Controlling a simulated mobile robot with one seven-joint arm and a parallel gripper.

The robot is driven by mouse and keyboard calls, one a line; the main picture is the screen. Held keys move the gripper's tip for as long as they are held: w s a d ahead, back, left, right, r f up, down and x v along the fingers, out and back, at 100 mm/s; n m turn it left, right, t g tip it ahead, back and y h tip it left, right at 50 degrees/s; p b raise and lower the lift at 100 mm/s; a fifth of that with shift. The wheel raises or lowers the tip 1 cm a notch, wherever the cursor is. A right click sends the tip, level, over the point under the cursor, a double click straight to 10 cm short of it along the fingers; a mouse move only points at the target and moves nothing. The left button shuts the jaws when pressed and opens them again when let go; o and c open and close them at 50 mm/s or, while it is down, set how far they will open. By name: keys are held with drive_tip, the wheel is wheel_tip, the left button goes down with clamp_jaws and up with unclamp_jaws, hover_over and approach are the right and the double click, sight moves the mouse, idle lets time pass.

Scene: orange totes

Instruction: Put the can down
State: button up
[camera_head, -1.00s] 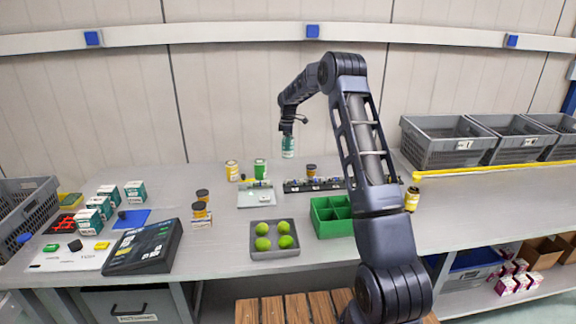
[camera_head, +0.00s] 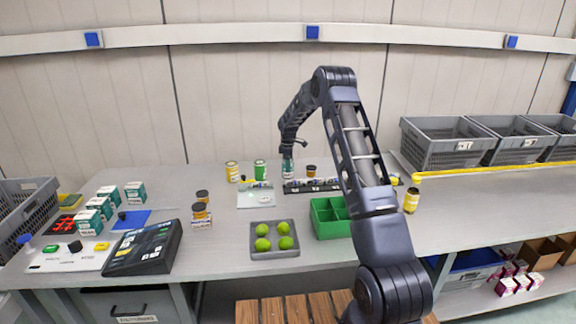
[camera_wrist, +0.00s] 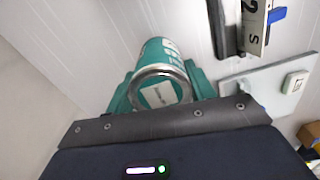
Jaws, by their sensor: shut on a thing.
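My gripper (camera_head: 288,156) is shut on a teal can (camera_head: 287,168) towards the back of the grey table (camera_head: 180,250). In the wrist view the can (camera_wrist: 161,62) sits between the two teal fingers (camera_wrist: 161,92), with its silver rim and part of a white label showing. The can looks upright and low, close to the tabletop. I cannot tell whether its base touches the table.
A green can (camera_head: 260,170) and a yellow can (camera_head: 232,171) stand to the left of the held can. A dark strip with small items (camera_head: 315,185) lies just to its right. A pale board (camera_head: 255,198) lies in front. A green divided bin (camera_head: 330,225) and a grey tray of limes (camera_head: 275,254) are nearer.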

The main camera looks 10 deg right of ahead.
drive_tip(key=shift+f, duration=0.1)
drive_tip(key=o, duration=1.2)
